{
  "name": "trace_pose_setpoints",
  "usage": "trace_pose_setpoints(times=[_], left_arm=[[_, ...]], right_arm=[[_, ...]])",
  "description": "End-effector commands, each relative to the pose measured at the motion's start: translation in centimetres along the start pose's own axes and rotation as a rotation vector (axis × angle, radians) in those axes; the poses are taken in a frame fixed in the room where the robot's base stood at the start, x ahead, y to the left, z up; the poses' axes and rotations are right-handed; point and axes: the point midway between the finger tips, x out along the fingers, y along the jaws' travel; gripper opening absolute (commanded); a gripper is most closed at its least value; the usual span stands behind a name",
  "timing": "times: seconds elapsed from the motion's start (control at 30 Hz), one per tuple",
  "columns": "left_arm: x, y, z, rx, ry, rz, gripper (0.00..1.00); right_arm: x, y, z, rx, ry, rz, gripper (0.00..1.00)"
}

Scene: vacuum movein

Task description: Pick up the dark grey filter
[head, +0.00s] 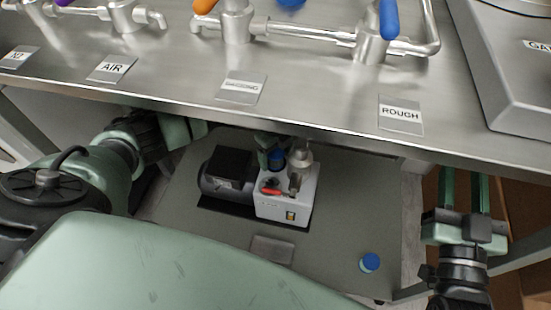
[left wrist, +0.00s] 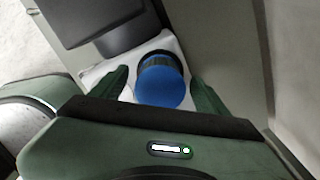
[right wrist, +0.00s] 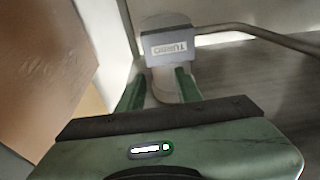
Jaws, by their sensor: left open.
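On the white pump (head: 285,205) under the bench, a round part with a blue top (head: 277,160) stands upright. In the left wrist view this blue-topped part (left wrist: 160,85) has a dark ribbed band. It may be the dark grey filter, but I cannot tell for certain. My left gripper (left wrist: 160,88) is open, with one finger on each side of it; I see no clear contact. In the head view the bench edge partly hides the left gripper (head: 273,145). My right gripper (head: 464,185) is open and empty at the right; its fingers also show in the right wrist view (right wrist: 158,90).
The steel bench top (head: 180,75) with labelled valves overhangs the pump. The dark pump motor (head: 228,170) sits left of the white housing. A small blue-capped container (head: 370,263) stands on the lower shelf (head: 345,210). A TURBO label (right wrist: 168,48) is beyond the right gripper.

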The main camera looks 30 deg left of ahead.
Motion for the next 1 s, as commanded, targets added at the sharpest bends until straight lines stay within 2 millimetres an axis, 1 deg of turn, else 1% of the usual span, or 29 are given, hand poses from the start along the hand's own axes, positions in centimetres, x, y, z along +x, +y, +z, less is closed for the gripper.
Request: trace_pose_setpoints(times=[0.03, 0.13, 0.37, 0.4, 0.43, 0.63, 0.67, 1.0], left_arm=[[0.4, 0.0, 0.0, 0.0, 0.0, 0.001, 0.75], [0.7, 0.0, 0.0, 0.0, 0.0, 0.001, 0.75], [0.7, 0.0, 0.0, 0.0, -0.001, 0.001, 0.75], [0.7, 0.0, 0.0, 0.0, -0.001, 0.001, 0.73], [0.7, 0.0, 0.0, 0.0, -0.001, 0.001, 0.64], [0.7, 0.0, 0.0, 0.0, -0.001, 0.001, 0.09], [0.7, 0.0, 0.0, 0.0, -0.001, 0.0, 0.06], [0.3, 0.0, 0.1, 0.0, -0.001, -0.001, 0.06]], right_arm=[[0.0, -0.1, -0.5, 0.001, 0.031, -0.002, 0.35], [0.0, -0.2, -1.2, 0.002, 0.069, -0.004, 0.35], [0.0, -0.2, -1.5, 0.002, 0.079, -0.004, 0.35], [0.0, -0.2, -1.5, 0.002, 0.079, -0.004, 0.35], [0.0, -0.2, -1.5, 0.002, 0.079, -0.004, 0.35], [0.0, -0.2, -1.5, 0.002, 0.078, -0.004, 0.35], [0.0, -0.2, -1.5, 0.002, 0.078, -0.004, 0.35], [0.1, -0.1, -1.4, 0.002, 0.066, -0.003, 0.35]])
